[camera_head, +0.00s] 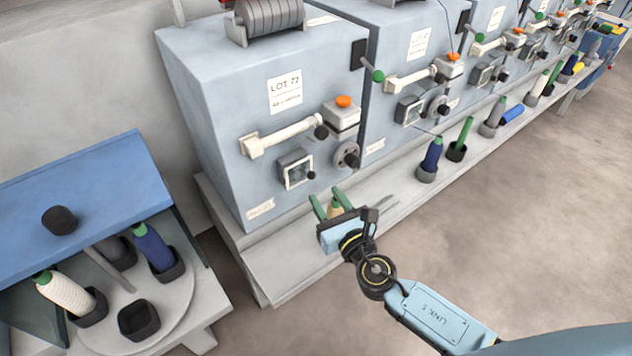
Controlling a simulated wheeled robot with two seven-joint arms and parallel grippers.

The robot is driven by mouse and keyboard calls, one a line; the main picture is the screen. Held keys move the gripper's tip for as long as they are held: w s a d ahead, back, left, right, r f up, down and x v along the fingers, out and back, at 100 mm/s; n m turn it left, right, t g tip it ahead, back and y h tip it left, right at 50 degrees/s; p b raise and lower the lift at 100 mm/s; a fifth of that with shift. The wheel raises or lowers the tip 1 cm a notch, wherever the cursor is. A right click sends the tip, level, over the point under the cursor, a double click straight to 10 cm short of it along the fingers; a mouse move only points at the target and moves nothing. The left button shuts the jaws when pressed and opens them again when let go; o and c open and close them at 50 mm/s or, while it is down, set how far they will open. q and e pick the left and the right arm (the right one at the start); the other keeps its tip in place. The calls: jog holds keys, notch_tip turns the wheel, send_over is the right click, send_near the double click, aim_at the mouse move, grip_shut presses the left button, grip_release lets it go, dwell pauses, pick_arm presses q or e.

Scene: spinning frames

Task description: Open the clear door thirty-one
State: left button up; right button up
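A small square clear door (297,171) with a grey frame and a dark knob sits low on the front of the nearest grey-blue machine. It looks shut. I cannot read a thirty-one on it; similar small doors sit on the machines further back. My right gripper (327,201) is below and right of this door, apart from it, over the pale shelf. Its green fingers stand apart, with a cream bobbin (335,210) showing between or behind them; I cannot tell whether they touch it. My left gripper is out of view.
Above the door are a cream handle bar (283,135) and an orange button (343,101); a grey handwheel (346,155) is to its right. Bobbins stand along the shelf, including a blue one (432,154). A blue-topped stand (70,196) is at left. Floor at right is clear.

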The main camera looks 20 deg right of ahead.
aim_at(313, 178)
jog(key=w, duration=0.4)
jog(key=w+a, duration=0.1)
jog(key=w, duration=0.1)
jog(key=shift+c, duration=0.3)
grip_shut()
